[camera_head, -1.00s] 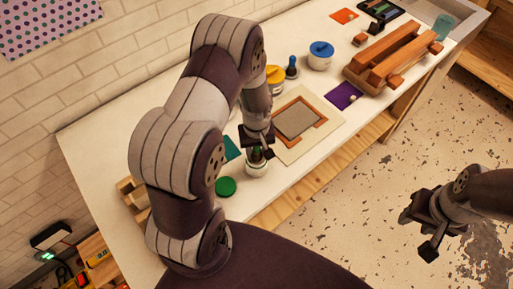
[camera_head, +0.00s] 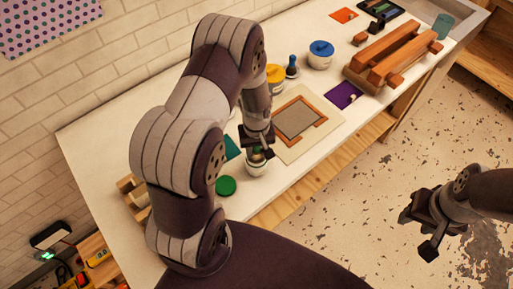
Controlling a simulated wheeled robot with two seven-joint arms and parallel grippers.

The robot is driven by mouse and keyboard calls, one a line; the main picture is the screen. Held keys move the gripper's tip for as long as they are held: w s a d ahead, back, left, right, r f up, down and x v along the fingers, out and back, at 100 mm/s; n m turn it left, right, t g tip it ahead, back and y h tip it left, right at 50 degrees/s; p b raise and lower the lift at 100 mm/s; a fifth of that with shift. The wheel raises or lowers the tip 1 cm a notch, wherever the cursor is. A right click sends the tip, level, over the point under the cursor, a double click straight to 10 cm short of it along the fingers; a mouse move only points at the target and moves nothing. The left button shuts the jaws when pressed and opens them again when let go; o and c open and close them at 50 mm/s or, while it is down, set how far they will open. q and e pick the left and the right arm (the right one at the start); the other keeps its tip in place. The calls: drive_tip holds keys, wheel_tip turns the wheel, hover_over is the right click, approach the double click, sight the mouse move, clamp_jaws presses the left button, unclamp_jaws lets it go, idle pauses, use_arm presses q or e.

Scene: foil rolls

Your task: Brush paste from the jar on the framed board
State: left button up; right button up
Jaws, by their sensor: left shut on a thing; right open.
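The framed board (camera_head: 285,150) is a cream board lying flat on the white table. It carries an orange-brown frame (camera_head: 318,131) around a grey panel (camera_head: 297,118). A small white jar (camera_head: 257,168) stands at the table's front edge, left of the board. A green lid (camera_head: 226,186) lies beside it. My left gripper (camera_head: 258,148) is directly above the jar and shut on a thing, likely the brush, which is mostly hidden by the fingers. I cannot tell how deep it reaches into the jar. My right gripper (camera_head: 424,233) is open and empty, off the table over the floor.
A yellow-lidded jar (camera_head: 277,78), a dark blue bottle-shaped object (camera_head: 292,67) and a blue-lidded jar (camera_head: 320,55) stand behind the board. A purple square (camera_head: 343,95) lies to its right. A wooden rack (camera_head: 385,60) stands farther right. A wooden holder (camera_head: 133,190) is at the left.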

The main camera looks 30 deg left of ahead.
use_arm(q)
drive_tip(key=shift+s, duration=0.1)
wheel_tip(320, 180, up, 7)
drive_tip(key=p, duration=0.6)
idle(0.7)
